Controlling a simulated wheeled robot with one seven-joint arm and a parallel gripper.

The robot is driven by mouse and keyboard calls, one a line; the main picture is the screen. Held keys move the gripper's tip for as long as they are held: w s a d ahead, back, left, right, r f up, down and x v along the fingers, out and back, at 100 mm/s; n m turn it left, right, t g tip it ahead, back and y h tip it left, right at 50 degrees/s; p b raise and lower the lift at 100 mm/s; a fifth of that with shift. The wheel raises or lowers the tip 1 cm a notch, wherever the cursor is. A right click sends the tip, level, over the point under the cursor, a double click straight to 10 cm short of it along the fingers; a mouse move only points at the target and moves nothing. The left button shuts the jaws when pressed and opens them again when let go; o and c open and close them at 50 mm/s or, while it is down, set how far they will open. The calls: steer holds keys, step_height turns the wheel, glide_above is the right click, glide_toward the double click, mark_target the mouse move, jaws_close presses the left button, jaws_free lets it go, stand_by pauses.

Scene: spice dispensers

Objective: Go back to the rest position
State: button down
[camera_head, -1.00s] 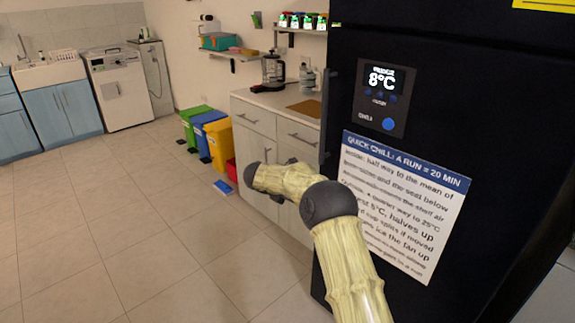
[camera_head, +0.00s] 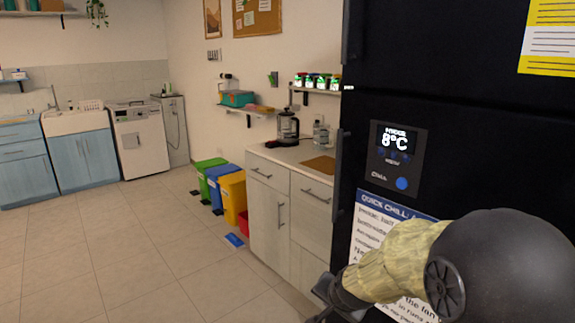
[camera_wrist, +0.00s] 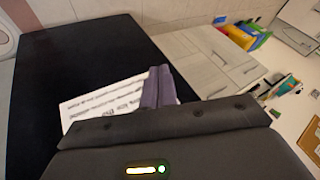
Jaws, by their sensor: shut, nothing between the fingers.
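My arm reaches in from the lower right of the head view, folded in front of the black fridge (camera_head: 450,120). My gripper is at the bottom of the head view, where its fingertips are cut off or hard to make out. In the wrist view my gripper (camera_wrist: 158,88) shows its two fingers together, shut and empty. Behind the fingers, the wrist view shows the fridge's dark front with its white notice (camera_wrist: 100,105). My arm hides much of the notice in the head view.
The fridge's panel (camera_head: 397,158) reads 8°C. Left of the fridge stand a wooden cabinet (camera_head: 270,205) with a coffee maker (camera_head: 287,128) on top, and green, blue and yellow bins (camera_head: 232,195). A shelf holds several spice jars (camera_head: 318,82). The tiled floor (camera_head: 110,250) at left is clear.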

steer(key=s+d+f+n+g+h, duration=0.1)
steer(key=s+d+f+n+g, duration=0.15)
steer(key=s, duration=0.55)
steer(key=s+d+f+n+g, duration=0.1)
steer(key=s+d+n+g, duration=0.2)
steer(key=s, duration=0.5)
step_height(320, 180, up, 25)
steer(key=n+p, duration=0.1)
steer(key=p, duration=2.4)
steer(key=shift+s+a+t+p, duration=0.15)
steer(key=shift+s+t+p, duration=0.2)
steer(key=shift+s+t, duration=0.1)
steer(key=shift+n, duration=0.25)
